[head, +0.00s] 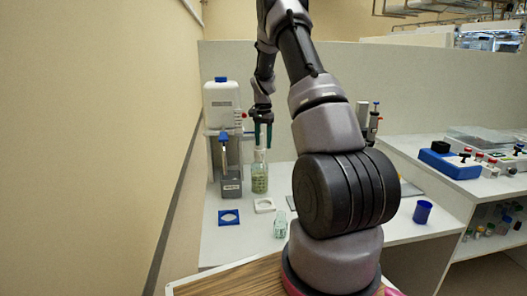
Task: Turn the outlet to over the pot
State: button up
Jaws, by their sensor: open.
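My gripper (263,134) hangs at the back left of the bench, fingers pointing down and apart, with nothing seen between them. A glass bottle (259,180) with pale green contents stands upright just below the fingertips; I cannot tell if they touch its top. To its left is a white and grey apparatus (221,97) with a blue cap and a blue-topped part in front. No outlet can be made out clearly. A small clear jar (280,226) stands nearer the front and a blue cup (422,212) to the right. Which vessel is the pot is unclear.
A blue square holder (229,217) and a white one (264,205) lie on the white bench. My arm hides the bench's middle and part of an apparatus (373,116) behind. A side counter (410,150) on the right bears a blue device (448,161). A wall closes the left.

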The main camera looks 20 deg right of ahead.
aim_at(262, 159)
jog(key=shift+a+f, duration=0.1)
jog(key=shift+f, duration=2)
grip_shut()
